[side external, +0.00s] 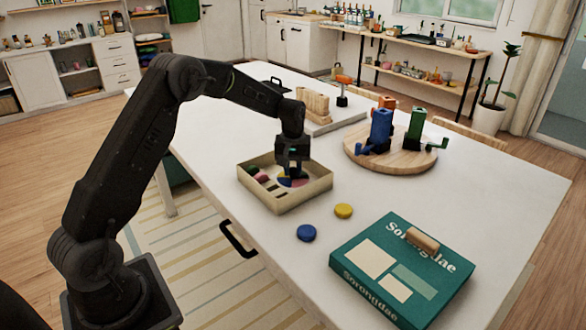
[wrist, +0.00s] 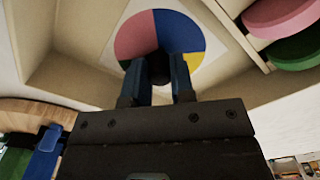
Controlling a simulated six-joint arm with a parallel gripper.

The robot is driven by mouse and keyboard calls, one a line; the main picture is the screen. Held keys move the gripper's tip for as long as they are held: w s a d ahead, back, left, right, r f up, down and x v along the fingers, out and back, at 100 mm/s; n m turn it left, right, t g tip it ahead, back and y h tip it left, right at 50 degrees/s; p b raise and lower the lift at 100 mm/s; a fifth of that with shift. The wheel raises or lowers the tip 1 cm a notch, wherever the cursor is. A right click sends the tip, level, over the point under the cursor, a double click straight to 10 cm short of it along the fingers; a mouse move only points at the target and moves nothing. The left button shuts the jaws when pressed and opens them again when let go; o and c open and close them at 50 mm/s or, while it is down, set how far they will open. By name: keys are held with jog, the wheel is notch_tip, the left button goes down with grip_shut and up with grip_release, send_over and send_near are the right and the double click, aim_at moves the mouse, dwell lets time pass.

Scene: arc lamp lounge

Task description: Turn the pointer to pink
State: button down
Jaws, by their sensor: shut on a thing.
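The pink sector is on the left of the dial in the wrist view and blue at the upper right. The pointer's tip is hidden, so I cannot tell which colour it faces.
A pink disc (wrist: 280,14) and a green disc (wrist: 308,48) sit in tray slots. A blue disc (side external: 306,233) and yellow disc (side external: 343,211) lie on the table in front. A teal box (side external: 382,308) is front right; a round wooden board (side external: 398,165) with coloured pieces stands behind.

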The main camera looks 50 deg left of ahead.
aim_at(293, 168)
jog(key=m, duration=0.5)
jog(key=shift+m, duration=0.3)
jog(key=m, duration=0.5)
jog(key=shift+m, duration=0.3)
jog(key=c, duration=1)
grip_release()
jog(key=shift+o, duration=0.2)
notch_tip(293, 168, up, 14)
